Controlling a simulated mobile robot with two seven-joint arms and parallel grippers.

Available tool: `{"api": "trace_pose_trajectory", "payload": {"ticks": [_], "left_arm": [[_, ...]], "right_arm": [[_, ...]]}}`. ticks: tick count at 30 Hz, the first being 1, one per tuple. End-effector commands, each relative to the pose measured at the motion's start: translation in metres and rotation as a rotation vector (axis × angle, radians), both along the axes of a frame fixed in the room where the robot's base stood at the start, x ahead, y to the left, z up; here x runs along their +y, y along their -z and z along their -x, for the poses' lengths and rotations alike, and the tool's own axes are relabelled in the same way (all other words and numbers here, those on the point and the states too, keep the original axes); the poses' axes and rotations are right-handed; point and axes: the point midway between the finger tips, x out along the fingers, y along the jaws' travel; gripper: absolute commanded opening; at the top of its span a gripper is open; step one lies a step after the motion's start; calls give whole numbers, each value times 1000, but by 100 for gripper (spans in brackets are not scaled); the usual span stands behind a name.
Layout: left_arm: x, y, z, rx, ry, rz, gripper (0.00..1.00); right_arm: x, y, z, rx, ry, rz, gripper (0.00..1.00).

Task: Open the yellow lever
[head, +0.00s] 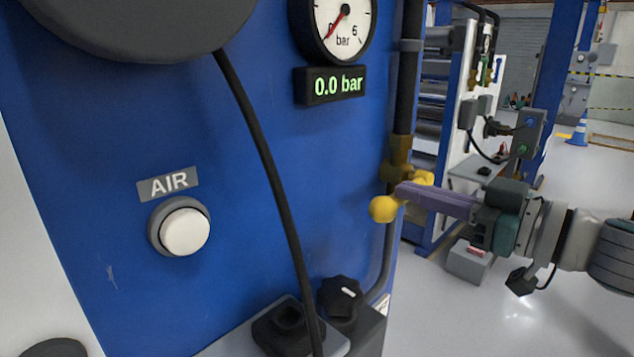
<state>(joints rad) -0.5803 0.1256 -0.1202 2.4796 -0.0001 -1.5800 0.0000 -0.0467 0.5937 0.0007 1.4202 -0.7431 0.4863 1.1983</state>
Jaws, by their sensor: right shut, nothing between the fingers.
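The yellow lever shows beside the right edge of the blue panel, with its round yellow knob (383,209) toward me and another yellow part (424,177) behind the fingers. A brass-coloured valve body (397,165) sits on the dark vertical pipe just above. My right gripper (402,191) comes in from the right with its purple fingers shut and nothing between them. Its fingertips overlap the lever next to the knob and hide part of it. I cannot tell whether they touch it. My left gripper is not in view.
The blue panel (235,120) carries a white AIR button (185,232), a round gauge (341,25) and a display (331,84) reading 0.0 bar. A black cable (268,165) hangs in front. A black knob (340,296) is below.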

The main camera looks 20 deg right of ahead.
Motion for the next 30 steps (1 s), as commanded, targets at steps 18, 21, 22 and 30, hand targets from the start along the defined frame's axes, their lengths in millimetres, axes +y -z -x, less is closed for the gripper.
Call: {"api": "trace_pose_trajectory", "payload": {"ticks": [18, 21, 22, 30], "left_arm": [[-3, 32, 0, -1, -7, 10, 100], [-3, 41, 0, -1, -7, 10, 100], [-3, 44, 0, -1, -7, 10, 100], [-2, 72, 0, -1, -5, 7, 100]], "right_arm": [[1, 37, 0, -141, 0, 345, 0], [-1, 46, 0, -177, 1, 433, 0], [-1, 48, 0, -188, 0, 460, 0], [-10, 68, -4, -287, 1, 698, 0]]}}
